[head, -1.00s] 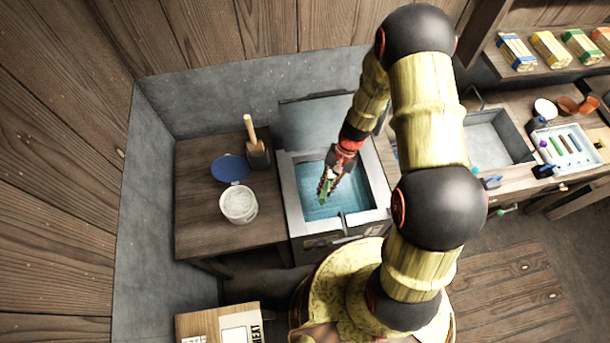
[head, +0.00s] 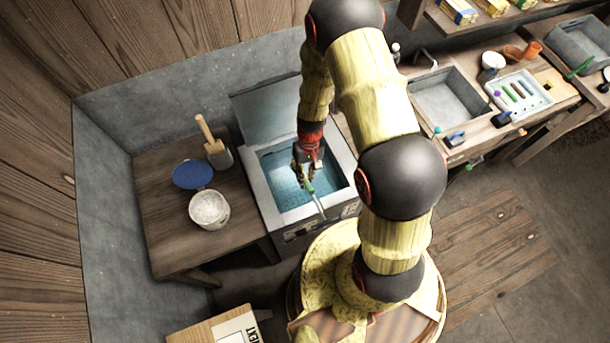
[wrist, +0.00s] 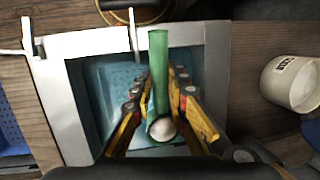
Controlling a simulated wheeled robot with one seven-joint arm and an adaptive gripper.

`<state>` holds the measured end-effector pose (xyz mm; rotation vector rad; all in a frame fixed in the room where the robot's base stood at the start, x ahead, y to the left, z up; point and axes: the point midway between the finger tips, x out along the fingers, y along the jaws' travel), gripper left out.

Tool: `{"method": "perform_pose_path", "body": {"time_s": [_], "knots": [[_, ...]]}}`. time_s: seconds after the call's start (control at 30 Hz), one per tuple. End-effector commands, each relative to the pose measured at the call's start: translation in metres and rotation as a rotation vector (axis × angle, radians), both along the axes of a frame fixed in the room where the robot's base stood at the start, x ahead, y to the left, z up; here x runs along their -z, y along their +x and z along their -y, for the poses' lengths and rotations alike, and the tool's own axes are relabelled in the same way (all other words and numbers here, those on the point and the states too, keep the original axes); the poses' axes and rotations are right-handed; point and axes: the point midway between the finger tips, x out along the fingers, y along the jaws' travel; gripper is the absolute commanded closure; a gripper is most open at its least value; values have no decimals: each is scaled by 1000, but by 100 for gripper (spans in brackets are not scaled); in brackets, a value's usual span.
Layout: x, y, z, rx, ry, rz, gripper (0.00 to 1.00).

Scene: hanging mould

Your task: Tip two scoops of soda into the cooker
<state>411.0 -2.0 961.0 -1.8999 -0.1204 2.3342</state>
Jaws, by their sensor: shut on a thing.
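The cooker (head: 262,205) is a pale-rimmed box with its lid raised at the back and a bluish inside. It also shows in the wrist view (wrist: 62,110). My gripper (head: 305,180) is over its opening, shut on a green-handled scoop (wrist: 158,75). In the head view the scoop (head: 310,188) slants toward the front rim. A round, whitish end shows between the fingers (wrist: 160,110) in the wrist view; I cannot tell whether it holds powder. The soda tub (head: 209,211), open with white contents, stands left of the cooker; it also shows in the wrist view (wrist: 290,82).
A blue lid (head: 193,174) and a wooden-handled tool (head: 213,146) are near the tub on the wooden table (head: 165,235). A sink (head: 447,105) and a tray of small items (head: 519,94) lie to the right. A wall stands behind the cooker.

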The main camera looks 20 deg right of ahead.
Motion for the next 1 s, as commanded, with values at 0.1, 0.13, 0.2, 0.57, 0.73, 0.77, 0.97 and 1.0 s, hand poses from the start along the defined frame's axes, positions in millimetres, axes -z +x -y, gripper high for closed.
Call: {"method": "perform_pose_path", "body": {"time_s": [0.1,0.13,0.2,0.57,0.73,0.77,0.97,1.0], "knots": [[-7,2,-2,-16,-50,4,100],[-7,2,-3,-19,-62,6,100],[-4,3,-4,-25,-91,8,100],[3,3,-8,-60,-249,6,100],[3,3,-9,-73,-327,9,100],[3,3,-9,-76,-342,7,100],[4,3,-11,-98,-445,8,100],[4,3,-12,-104,-469,8,100]]}}
